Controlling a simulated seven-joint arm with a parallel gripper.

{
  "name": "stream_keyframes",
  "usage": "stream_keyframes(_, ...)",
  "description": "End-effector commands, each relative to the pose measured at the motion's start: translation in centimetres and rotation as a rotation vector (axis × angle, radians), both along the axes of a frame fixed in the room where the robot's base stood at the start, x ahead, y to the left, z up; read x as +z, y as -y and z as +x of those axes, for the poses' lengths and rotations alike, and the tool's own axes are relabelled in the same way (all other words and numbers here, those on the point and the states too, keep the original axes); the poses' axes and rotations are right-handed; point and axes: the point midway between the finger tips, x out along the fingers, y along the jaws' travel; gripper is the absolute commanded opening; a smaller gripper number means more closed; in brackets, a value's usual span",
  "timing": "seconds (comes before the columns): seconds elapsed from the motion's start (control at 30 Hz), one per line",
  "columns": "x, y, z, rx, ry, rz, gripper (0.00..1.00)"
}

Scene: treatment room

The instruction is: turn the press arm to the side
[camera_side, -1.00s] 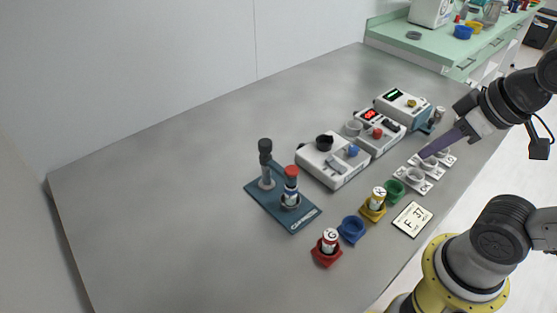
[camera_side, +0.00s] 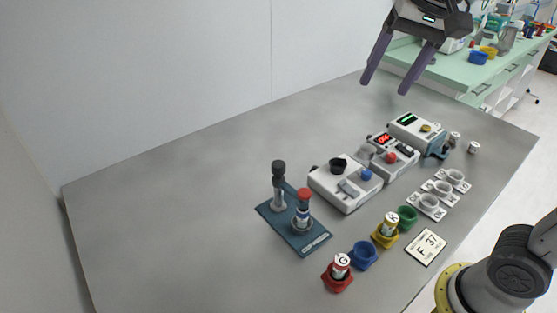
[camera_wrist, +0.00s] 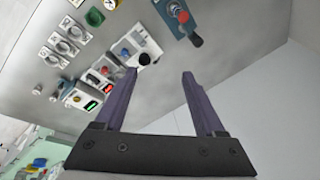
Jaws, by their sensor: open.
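The press stands on a blue-teal base plate (camera_side: 293,232) in the middle of the table. Its grey post (camera_side: 279,195) carries a dark knob on top. The teal press arm (camera_side: 290,188) runs from the post toward a red-topped vial (camera_side: 303,212) in a grey cup on the plate. The wrist view shows the press at the top, with the red top (camera_wrist: 183,17) and the dark knob (camera_wrist: 196,41). My gripper (camera_side: 385,87) is open and empty, high above the back of the table and well apart from the press; its two purple fingers (camera_wrist: 159,72) point down.
White devices with a black knob (camera_side: 338,164) and lit displays (camera_side: 381,139) stand right of the press. Coloured holders, including a red one (camera_side: 337,279) and a yellow one (camera_side: 385,238), are in front. White cups (camera_side: 441,188) stand at right. The table left of the press is clear.

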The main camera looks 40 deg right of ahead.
Motion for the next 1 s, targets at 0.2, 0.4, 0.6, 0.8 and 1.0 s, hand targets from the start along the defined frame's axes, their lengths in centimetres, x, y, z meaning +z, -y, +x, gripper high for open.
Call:
stream_keyframes(0.2,-0.7,-3.1,7.8,-0.089,-0.106,0.024,0.72)
stream_keyframes(0.4,-4.1,-6.4,13.8,-0.096,-0.193,0.013,0.72)
stream_keyframes(0.6,-8.5,-8.8,16.8,-0.059,-0.261,-0.01,0.72)
stream_keyframes(0.8,-10.8,-9.6,17.0,-0.044,-0.298,-0.023,0.72)
stream_keyframes(1.0,-13.4,-9.6,16.8,-0.043,-0.301,-0.024,0.72)
